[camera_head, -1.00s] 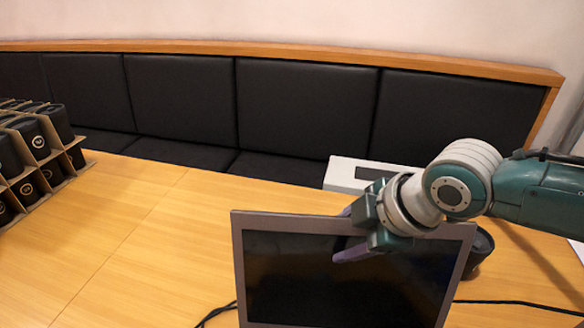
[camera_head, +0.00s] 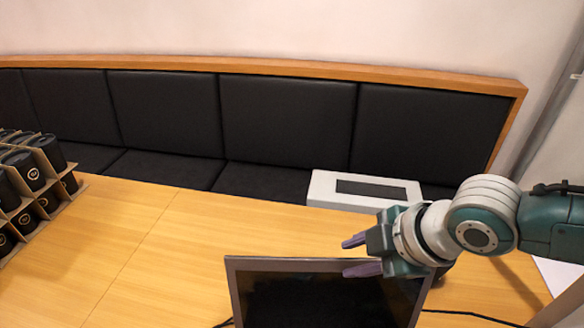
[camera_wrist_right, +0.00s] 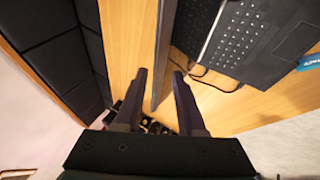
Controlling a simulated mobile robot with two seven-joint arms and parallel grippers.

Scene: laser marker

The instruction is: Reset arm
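My right arm comes in from the right in the head view. In the right wrist view the open fingers (camera_wrist_right: 160,95) show on either side of the screen's lower end, with the laptop keyboard (camera_wrist_right: 240,35) to the right. I cannot tell whether a finger touches the screen. My left gripper is not in view.
A white box (camera_head: 330,190) with a dark strip stands at the table's back edge. A cardboard carrier (camera_head: 50,215) with several black cups is at the far left. The wooden table (camera_head: 150,270) is clear between them. Black padded seats (camera_head: 285,120) line the wall.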

